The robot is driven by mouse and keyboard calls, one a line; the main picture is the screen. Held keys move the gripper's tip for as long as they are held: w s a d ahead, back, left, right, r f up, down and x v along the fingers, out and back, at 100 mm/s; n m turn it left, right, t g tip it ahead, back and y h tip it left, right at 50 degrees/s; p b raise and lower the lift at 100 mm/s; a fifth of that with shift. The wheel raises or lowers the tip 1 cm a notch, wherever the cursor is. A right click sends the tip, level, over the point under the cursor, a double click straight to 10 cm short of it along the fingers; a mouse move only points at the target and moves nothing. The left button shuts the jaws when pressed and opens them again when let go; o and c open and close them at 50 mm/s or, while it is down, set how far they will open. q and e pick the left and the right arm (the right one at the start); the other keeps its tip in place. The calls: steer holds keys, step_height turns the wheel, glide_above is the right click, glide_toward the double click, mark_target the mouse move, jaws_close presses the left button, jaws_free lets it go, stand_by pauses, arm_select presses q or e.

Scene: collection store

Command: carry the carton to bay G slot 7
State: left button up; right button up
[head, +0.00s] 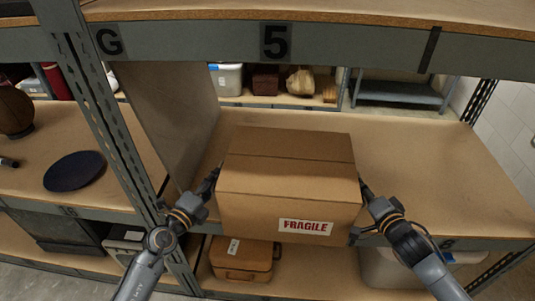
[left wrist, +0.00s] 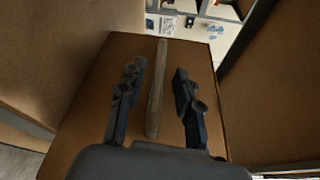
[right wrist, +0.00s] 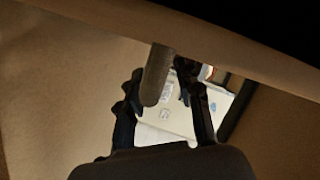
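The brown carton (head: 288,185) has a red-on-white FRAGILE label on its front. It is level and upright between my two grippers, before the shelf opening marked 5, and covers part of the shelf's front edge. My left gripper (head: 214,178) is at its left side and my right gripper (head: 364,188) at its right side. In the left wrist view the fingers (left wrist: 158,75) straddle a grey-brown bar on a brown face; in the right wrist view the fingers (right wrist: 160,80) flank a similar bar. Finger contact is partly hidden.
The plates G (head: 109,41) and 5 (head: 276,42) are on the upper beam. The shelf (head: 430,165) behind the carton is bare at right. An upright post (head: 105,125) and a divider panel (head: 165,110) stand at left. A brown case (head: 240,262) sits below.

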steer(key=shift+s, duration=0.1)
arm_select(q)
steer(key=v, duration=1)
steer(key=shift+s, duration=0.25)
arm_select(e)
steer(key=v, duration=1.2)
arm_select(q)
steer(key=shift+o, duration=0.4)
steer(key=shift+a, duration=0.1)
steer(key=o, duration=0.8)
steer(key=shift+a, duration=0.1)
steer(key=a+b, duration=0.3)
steer(key=a, duration=0.4)
steer(key=shift+a, duration=0.15)
arm_select(e)
steer(key=shift+f, duration=1.55)
